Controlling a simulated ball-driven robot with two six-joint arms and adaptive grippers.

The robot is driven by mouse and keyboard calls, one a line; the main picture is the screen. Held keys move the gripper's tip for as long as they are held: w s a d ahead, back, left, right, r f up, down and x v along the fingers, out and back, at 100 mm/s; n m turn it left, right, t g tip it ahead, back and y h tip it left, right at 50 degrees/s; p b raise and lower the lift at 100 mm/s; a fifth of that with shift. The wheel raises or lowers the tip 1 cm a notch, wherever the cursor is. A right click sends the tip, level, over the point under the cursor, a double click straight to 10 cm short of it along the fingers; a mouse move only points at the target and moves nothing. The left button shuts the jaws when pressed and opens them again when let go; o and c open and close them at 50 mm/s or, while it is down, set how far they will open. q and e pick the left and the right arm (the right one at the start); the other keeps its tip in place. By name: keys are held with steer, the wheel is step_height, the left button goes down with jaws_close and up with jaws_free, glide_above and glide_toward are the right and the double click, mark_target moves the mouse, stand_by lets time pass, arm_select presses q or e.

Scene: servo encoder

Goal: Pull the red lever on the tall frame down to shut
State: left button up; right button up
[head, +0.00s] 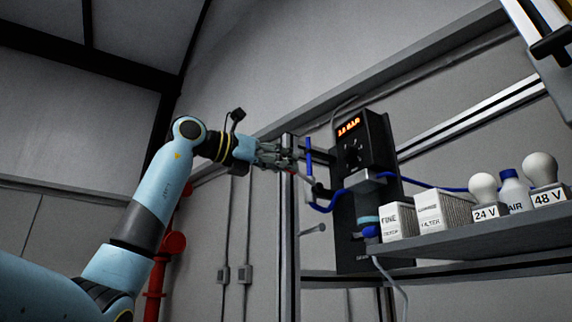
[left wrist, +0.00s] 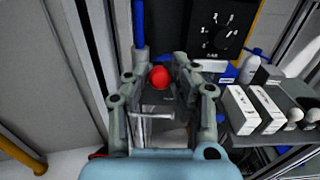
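The red knob (left wrist: 159,77) of the lever shows in the left wrist view, between the two fingers of my left gripper (left wrist: 160,68). The fingers stand apart on either side of it, and I see no clear contact. In the head view my left gripper (head: 292,154) reaches the upright post of the tall frame (head: 288,225), left of the black panel. Only a small reddish bit shows by the fingers there; the rest of the lever is hidden or too small to tell.
The black panel (head: 347,225) with a lit display and dial stands just right of the gripper. A blue hose (head: 420,183) runs across. A shelf (head: 490,237) at right carries filter boxes (head: 398,222), bulbs and a bottle. A red pipe (head: 155,280) stands behind my left arm.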

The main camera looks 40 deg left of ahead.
arm_select(q)
steer(key=shift+s+a+f+b, duration=0.15)
steer(key=shift+s+f+b, duration=0.2)
steer(key=shift+f+b, duration=0.4)
steer(key=shift+f, duration=0.1)
